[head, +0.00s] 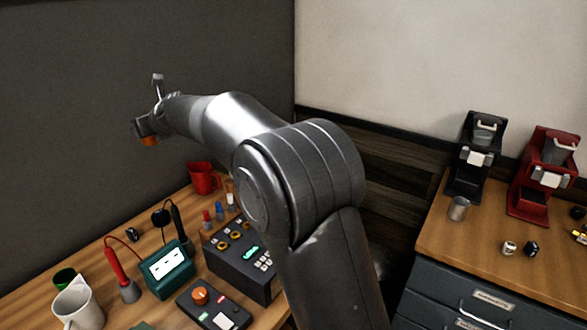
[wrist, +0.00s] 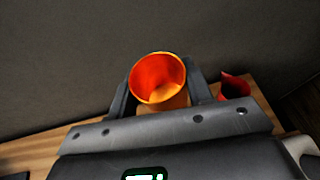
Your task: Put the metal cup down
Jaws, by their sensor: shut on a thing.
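My gripper (head: 146,130) is raised in the air over the far left of the workbench, near the dark wall. In the wrist view its two fingers (wrist: 160,93) are shut on an orange cup (wrist: 158,80), one on each side, with the open mouth facing the camera. The cup looks empty. In the head view only a small orange part of it (head: 149,142) shows below the gripper. I cannot tell whether it is metal. A small silver metal cup (head: 459,208) stands upright on the right counter, before the black brewer, far from my gripper.
A red mug (head: 204,178) stands at the back of the workbench. A white mug (head: 78,308), a teal meter (head: 167,268), a soldering iron (head: 119,271) and a dark control box (head: 243,258) crowd its front. Black (head: 473,160) and red (head: 543,175) brewers stand on the right counter.

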